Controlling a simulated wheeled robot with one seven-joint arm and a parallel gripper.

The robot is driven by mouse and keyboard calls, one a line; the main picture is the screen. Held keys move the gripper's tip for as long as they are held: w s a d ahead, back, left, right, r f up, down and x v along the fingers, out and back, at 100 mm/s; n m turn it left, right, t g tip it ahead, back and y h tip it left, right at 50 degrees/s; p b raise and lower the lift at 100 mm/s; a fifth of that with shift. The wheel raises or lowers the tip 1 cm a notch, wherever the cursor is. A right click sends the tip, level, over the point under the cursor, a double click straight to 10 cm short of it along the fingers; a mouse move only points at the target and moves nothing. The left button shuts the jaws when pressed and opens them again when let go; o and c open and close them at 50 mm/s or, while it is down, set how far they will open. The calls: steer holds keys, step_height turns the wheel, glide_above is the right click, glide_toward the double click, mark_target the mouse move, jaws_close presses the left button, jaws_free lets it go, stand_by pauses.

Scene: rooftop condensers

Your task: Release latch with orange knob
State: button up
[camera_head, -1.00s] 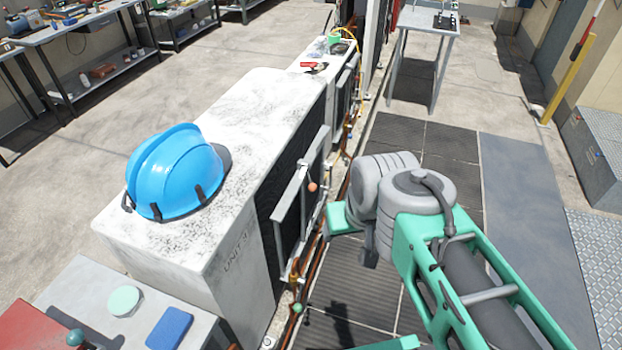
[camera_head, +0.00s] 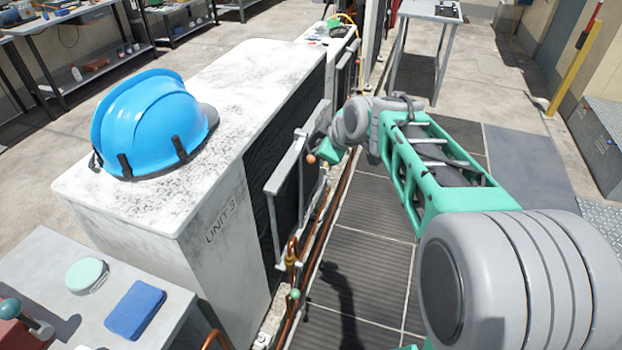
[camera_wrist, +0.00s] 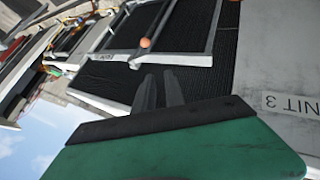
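The orange knob (camera_head: 310,158) is a small ball at the grey metal frame (camera_head: 285,180) on the dark grille side of the white condenser marked UNIT 3 (camera_head: 205,190). In the wrist view the knob (camera_wrist: 145,43) is above and apart from my fingertips, with the frame's bars around it. My gripper (camera_wrist: 160,74) shows two grey fingers with a narrow gap between them and nothing held. In the head view its green body (camera_head: 331,150) is close beside the knob, on its right; the fingers are hard to make out there.
A blue hard hat (camera_head: 150,125) lies on top of the condenser. Copper pipes (camera_head: 292,258) run along the condenser's foot. A table at lower left holds a blue sponge (camera_head: 135,310) and a pale green disc (camera_head: 87,275). The grated walkway (camera_head: 375,240) on the right is clear.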

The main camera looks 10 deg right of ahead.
steer(key=w+f, duration=0.1)
steer(key=w+f+n+b, duration=0.1)
steer(key=w+f+n+t, duration=0.1)
steer(key=w+f, duration=0.1)
steer(key=shift+w+d+y+b, duration=0.1)
steer(key=shift+d+y+b, duration=0.2)
steer(key=shift+b, duration=0.05)
jaws_close()
steer(key=shift+w+r+n, duration=0.2)
steer(key=shift+w+n, duration=0.05)
steer(key=shift+n, duration=0.05)
steer(key=shift+f, duration=0.1)
glide_toward(311, 156)
steer(key=a+x, duration=0.1)
steer(key=x, duration=0.5)
steer(key=shift+w+a+p, duration=0.15)
steer(key=shift+p, duration=0.25)
steer(key=shift+a+f, duration=0.1)
steer(key=shift+f, duration=0.15)
